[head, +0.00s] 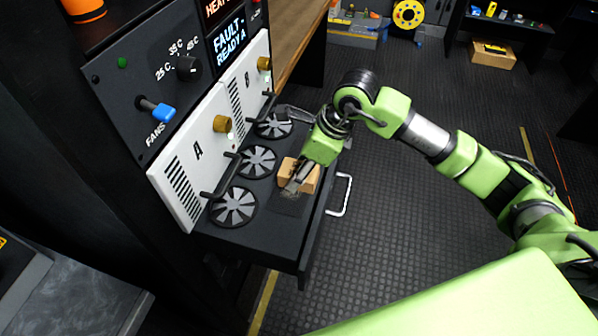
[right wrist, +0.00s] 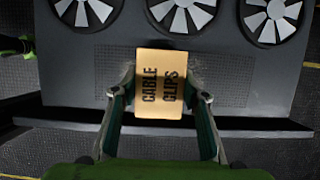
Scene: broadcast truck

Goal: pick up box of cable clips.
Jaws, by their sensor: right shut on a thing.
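The box of cable clips (right wrist: 160,84) is a small tan carton with black lettering, in the middle of the right wrist view. In the head view the box (head: 311,180) sits at the black drawer with the fans, partly hidden by my gripper. My right gripper (head: 291,189) reaches down over it. In the right wrist view the two fingers of my right gripper (right wrist: 160,98) stand on either side of the box and are shut on it. I cannot tell whether the box touches the surface below.
Several round fans (head: 258,162) line the black drawer (head: 262,237) beside the box. White panels (head: 196,150) with brass knobs rise behind them. A white handle (head: 341,194) sticks out at the drawer's front. The dark floor (head: 400,220) to the right is clear.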

